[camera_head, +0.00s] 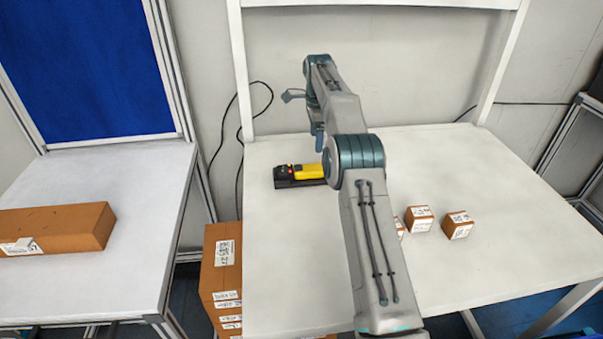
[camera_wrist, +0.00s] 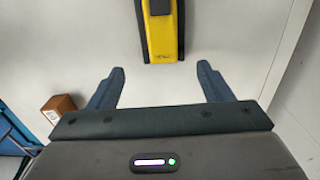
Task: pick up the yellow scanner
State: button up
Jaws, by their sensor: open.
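The yellow scanner (camera_head: 309,171) lies in a black base (camera_head: 283,184) on the white table, left of my arm in the head view. Part of it is hidden behind my arm. In the wrist view the yellow scanner (camera_wrist: 162,35) shows at the top centre, cut off by the frame edge. My gripper (camera_wrist: 160,82) is open and empty, its two blue-grey fingers spread wide. The scanner is ahead of the fingertips, roughly in line with the gap between them, and not between them.
Small brown boxes (camera_head: 419,219) (camera_head: 457,225) stand on the table (camera_head: 510,262) right of my arm, one partly hidden. A long carton (camera_head: 60,229) lies on the left table (camera_head: 105,277). Stacked cartons (camera_head: 222,275) stand between the tables. The table's left front is clear.

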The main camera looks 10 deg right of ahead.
send_over(311, 168)
jog(key=d, duration=0.1)
notch_tip(311, 168, down, 7)
jog(key=shift+s+d+r, duration=0.1)
jog(key=shift+r, duration=0.05)
jog(key=f+p, duration=0.1)
jog(key=f, duration=0.1)
jog(key=a+f+p, duration=0.1)
jog(key=f, duration=0.1)
jog(key=shift+w+a+f, duration=0.15)
jog(key=shift+w+f, duration=0.05)
jog(key=shift+f, duration=0.6)
jog(key=c, duration=1.2)
